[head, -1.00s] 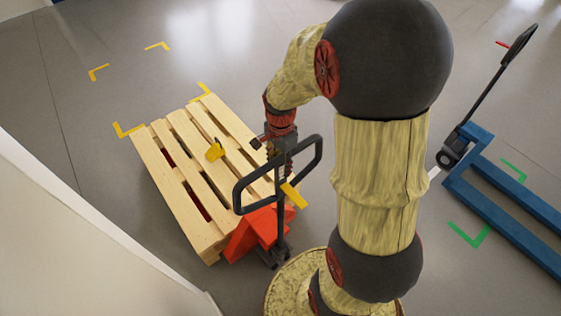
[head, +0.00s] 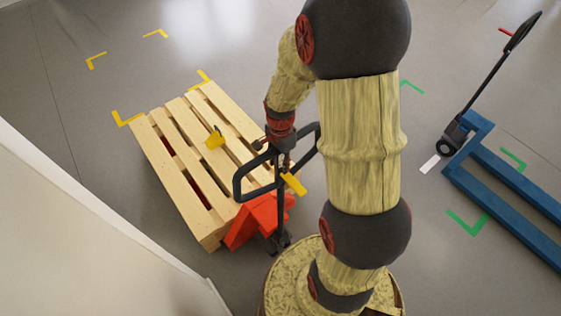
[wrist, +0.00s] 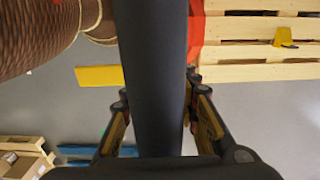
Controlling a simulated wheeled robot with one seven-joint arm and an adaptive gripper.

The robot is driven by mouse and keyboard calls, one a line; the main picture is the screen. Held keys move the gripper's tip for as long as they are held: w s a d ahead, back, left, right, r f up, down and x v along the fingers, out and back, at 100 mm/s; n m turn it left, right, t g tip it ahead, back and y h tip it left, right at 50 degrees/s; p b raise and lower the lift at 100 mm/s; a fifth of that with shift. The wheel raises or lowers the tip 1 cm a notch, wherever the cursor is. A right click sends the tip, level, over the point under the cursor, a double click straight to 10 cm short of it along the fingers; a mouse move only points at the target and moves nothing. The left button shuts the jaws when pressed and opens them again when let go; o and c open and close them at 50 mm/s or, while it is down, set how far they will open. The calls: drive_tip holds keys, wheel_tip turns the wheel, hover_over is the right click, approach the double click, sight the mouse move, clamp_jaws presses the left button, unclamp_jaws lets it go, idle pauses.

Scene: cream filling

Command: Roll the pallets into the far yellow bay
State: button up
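A wooden pallet (head: 178,182), perhaps the top one of a stack, has its far end by the near corners of the yellow floor bay (head: 124,119). A red pallet jack (head: 259,217) stands at its near end, forks reaching under the slats. Its dark loop handle (head: 239,187) points up. My gripper (head: 284,153) is at the handle. In the wrist view my gripper (wrist: 158,85) has its fingers spread on either side of a dark bar (wrist: 155,60), with floor showing beside the bar. Firm contact cannot be seen.
A blue pallet jack (head: 510,185) stands at right among green floor marks (head: 467,224). A white wall (head: 80,225) runs close along the left. The floor inside the yellow far corners (head: 96,60) is clear. A yellow piece (head: 215,139) lies on the pallet.

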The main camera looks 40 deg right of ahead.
drive_tip(key=c, duration=0.6)
clamp_jaws()
idle(0.7)
idle(0.6)
